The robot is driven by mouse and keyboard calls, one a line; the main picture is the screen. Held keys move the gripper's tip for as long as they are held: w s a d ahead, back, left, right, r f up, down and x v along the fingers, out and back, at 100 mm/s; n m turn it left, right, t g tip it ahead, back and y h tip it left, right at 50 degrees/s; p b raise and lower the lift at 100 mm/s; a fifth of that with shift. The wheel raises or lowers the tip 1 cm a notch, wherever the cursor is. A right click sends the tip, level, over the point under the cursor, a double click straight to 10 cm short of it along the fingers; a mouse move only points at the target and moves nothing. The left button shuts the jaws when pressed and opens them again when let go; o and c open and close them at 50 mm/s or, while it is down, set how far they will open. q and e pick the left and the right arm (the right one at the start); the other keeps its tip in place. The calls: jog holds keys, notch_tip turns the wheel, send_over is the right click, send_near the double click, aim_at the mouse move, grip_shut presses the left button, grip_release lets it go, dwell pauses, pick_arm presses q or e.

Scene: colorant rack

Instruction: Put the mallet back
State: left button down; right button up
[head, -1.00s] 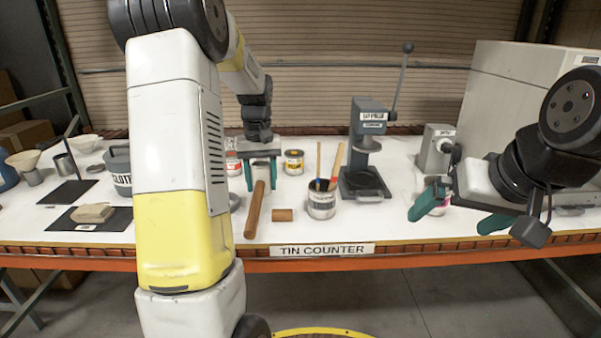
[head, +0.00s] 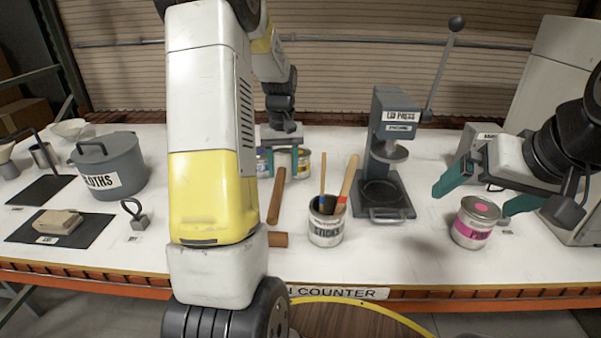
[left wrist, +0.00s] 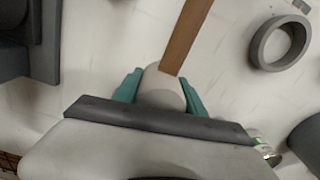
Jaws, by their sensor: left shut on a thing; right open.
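My left gripper (head: 285,163) is shut on the mallet, over the back part of the counter. In the left wrist view, a pale, rounded part of the mallet (left wrist: 160,94), apparently its head, sits between the teal fingers (left wrist: 158,88). The brown wooden handle (left wrist: 187,35) runs away from it.
A short brown cylinder (head: 277,239) lies near the front. The sticks tin (head: 326,233) and lid press (head: 385,160) stand right of the handle. Tins (head: 304,162) stand near my left gripper. A grey ring (left wrist: 262,45) lies beside the mallet. The cloths pot (head: 115,168) stands left.

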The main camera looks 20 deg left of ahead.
aim_at(282, 152)
pick_arm(q)
jog(key=shift+f, duration=2.3)
jog(key=shift+f, duration=0.15)
jog(key=c, duration=0.7)
grip_release()
jog(key=shift+o, duration=0.2)
notch_tip(282, 152, up, 12)
jog(key=shift+r, duration=0.15)
